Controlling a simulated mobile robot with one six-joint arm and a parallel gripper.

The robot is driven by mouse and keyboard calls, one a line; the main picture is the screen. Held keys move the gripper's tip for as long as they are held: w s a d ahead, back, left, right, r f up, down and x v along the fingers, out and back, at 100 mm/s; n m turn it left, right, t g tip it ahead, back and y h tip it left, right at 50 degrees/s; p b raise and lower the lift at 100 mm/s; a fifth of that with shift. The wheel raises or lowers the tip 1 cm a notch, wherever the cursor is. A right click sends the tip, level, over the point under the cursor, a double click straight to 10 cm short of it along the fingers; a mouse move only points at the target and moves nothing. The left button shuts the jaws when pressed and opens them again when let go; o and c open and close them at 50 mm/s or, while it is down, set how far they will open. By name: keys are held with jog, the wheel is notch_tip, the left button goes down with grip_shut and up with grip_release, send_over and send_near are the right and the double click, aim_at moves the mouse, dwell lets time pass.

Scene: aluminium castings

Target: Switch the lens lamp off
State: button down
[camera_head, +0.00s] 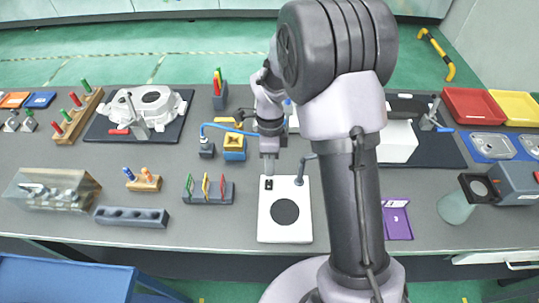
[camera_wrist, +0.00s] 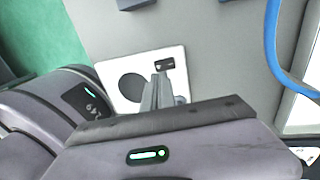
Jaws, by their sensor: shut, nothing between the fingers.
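The lens lamp's white base (camera_head: 293,234) lies flat on the grey table, with a black disc on it and a dark post at its back right corner. A small black switch (camera_head: 268,185) sits at its back left corner. In the wrist view the base (camera_wrist: 177,57) is partly hidden by my fingers, and the switch (camera_wrist: 165,64) shows just beyond their tips. My gripper (camera_head: 270,172) is shut and empty, pointing down by the switch; its fingers also show in the wrist view (camera_wrist: 159,80). I cannot tell whether they touch the switch or whether the lamp is lit.
A rack with coloured upright pieces (camera_head: 208,196) stands left of the base. A yellow block (camera_head: 234,146) and a blue cable (camera_head: 222,127) lie behind it. A purple tray (camera_head: 397,221) is to the right, beyond my arm. The table in front of the base is clear.

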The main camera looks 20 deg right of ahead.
aim_at(270, 186)
jog(key=b+x, duration=0.1)
jog(key=x, duration=0.3)
jog(key=shift+s+f, duration=0.1)
jog(key=shift+f, duration=0.3)
